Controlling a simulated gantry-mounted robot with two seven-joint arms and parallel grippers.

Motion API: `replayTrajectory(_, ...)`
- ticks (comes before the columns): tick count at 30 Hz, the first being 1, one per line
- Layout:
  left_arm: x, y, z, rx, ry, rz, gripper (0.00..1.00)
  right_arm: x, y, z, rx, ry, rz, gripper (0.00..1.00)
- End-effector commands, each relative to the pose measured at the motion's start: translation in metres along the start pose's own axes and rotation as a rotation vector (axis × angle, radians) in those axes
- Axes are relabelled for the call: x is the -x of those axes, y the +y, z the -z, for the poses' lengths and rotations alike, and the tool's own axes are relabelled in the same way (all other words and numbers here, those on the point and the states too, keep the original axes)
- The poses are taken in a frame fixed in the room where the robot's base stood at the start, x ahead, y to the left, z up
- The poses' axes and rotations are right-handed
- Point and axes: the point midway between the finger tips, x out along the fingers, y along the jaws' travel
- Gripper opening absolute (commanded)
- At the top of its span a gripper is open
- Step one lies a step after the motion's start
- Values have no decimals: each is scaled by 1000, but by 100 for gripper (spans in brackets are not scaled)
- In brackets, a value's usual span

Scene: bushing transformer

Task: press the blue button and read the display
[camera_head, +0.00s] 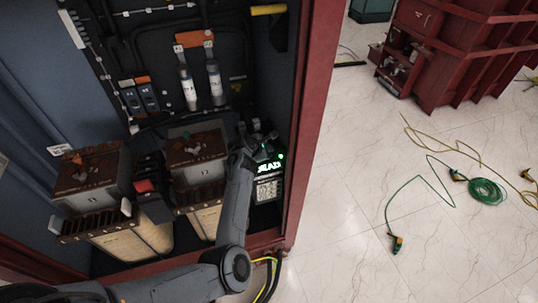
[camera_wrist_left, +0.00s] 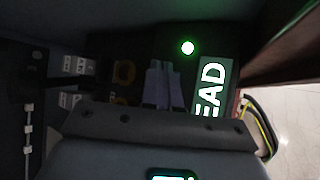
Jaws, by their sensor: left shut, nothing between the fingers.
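A dark device with a lit display (camera_head: 269,167) stands at the right side inside the open cabinet. The display glows green-white and the letters "EAD" show; its left part is hidden by my arm. The display also shows in the left wrist view (camera_wrist_left: 211,88), partly covered by the gripper body. A round green light (camera_head: 281,157) glows beside it, also in the left wrist view (camera_wrist_left: 187,47). My left gripper (camera_head: 260,143) is shut and empty, its fingers (camera_wrist_left: 165,85) over the device face beside the display. I cannot make out the blue button, nor whether the fingertips touch anything.
Two brown-topped transformer units (camera_head: 92,178) (camera_head: 196,149) stand left of my arm. The red cabinet frame (camera_head: 314,110) rises close on the right. Outside, a green cable (camera_head: 487,191) and a yellow cable (camera_head: 445,143) lie on the pale floor near a red machine (camera_head: 457,50).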

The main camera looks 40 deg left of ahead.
Motion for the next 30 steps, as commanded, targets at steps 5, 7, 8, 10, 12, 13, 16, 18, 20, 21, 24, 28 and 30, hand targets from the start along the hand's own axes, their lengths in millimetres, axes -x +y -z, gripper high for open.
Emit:
replayTrajectory(5,-4,-3,2,1,0,1,0,-1,0,0,1,0,-1,43)
replayTrajectory(7,-5,-4,3,0,0,0,0,-1,0,0,1,0,-1,43)
replayTrajectory(8,-5,-4,3,0,0,0,0,-1,0,0,1,0,-1,43)
replayTrajectory(10,-5,-4,4,0,0,0,0,-1,0,0,1,0,0,43)
replayTrajectory(12,-5,-4,4,0,0,0,0,-1,0,0,0,0,0,43)
replayTrajectory(13,-5,-4,4,0,0,0,0,-1,0,0,-1,0,1,43)
replayTrajectory(16,-5,-4,4,0,0,0,0,-1,-1,0,-3,0,2,43)
replayTrajectory(18,-5,-4,4,0,0,0,0,-1,-1,0,-4,1,3,43)
replayTrajectory(20,-6,-4,4,0,0,0,0,-1,-1,0,-6,1,4,43)
replayTrajectory(21,-6,-4,4,0,0,0,0,-1,-2,0,-6,1,5,43)
replayTrajectory(24,-6,-5,4,0,0,0,0,-2,-2,0,-8,1,6,43)
replayTrajectory(28,-7,-5,5,0,0,0,0,-2,-2,0,-9,1,7,43)
replayTrajectory(30,-8,-6,5,0,0,0,0,-2,-2,0,-8,2,7,43)
